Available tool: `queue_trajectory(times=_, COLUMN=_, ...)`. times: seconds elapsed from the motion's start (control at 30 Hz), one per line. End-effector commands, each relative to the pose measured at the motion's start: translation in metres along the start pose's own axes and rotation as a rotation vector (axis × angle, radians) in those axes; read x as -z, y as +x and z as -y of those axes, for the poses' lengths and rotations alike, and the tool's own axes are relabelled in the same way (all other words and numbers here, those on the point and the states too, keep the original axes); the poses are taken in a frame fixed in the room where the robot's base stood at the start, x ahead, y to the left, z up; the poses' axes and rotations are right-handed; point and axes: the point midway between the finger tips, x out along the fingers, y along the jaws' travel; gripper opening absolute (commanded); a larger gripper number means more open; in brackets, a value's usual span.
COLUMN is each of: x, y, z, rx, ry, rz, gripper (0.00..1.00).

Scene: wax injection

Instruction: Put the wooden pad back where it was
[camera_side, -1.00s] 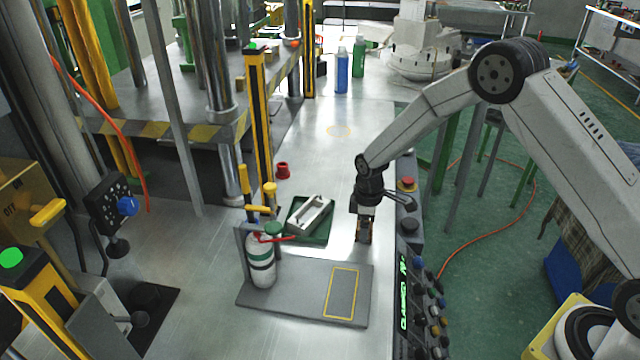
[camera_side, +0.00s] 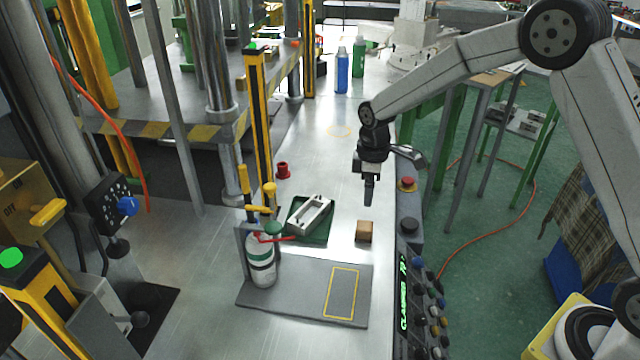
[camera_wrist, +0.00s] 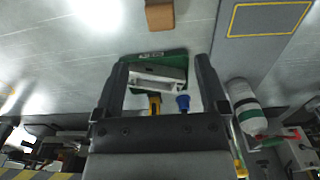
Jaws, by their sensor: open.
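The wooden pad (camera_side: 364,231) is a small brown block lying on the metal table, just behind the grey plate and left of the control panel. It also shows at the top of the wrist view (camera_wrist: 159,15). My gripper (camera_side: 369,203) is open and empty, raised above the table a little behind the pad and clear of it. In the wrist view its two fingers (camera_wrist: 160,62) stand apart with nothing between them; the green tray shows beyond. A yellow rectangle outline (camera_side: 342,293) is marked on the grey plate (camera_side: 290,290), and nothing lies inside it.
A green tray (camera_side: 293,232) with a pale metal mould (camera_side: 311,214) lies left of the pad. A white-and-green cylinder (camera_side: 261,262) stands on the plate. A red cup (camera_side: 283,171) and the control panel (camera_side: 409,285) flank the area. Table behind is mostly clear.

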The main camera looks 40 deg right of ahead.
Motion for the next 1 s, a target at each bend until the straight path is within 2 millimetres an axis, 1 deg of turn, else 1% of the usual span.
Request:
queue_trajectory(times=0.53, x=0.0, y=-0.001, z=0.0, rx=0.0, ry=0.001, rz=0.0, gripper=0.93)
queue_trajectory(times=0.67, x=-0.003, y=-0.002, z=0.002, rx=-0.003, ry=0.014, rz=-0.003, gripper=0.93)
queue_trajectory(times=0.87, x=-0.016, y=-0.01, z=0.015, rx=-0.02, ry=0.095, rz=-0.022, gripper=0.93)
queue_trajectory(times=1.0, x=-0.035, y=-0.018, z=0.032, rx=-0.038, ry=0.199, rz=-0.047, gripper=0.93)
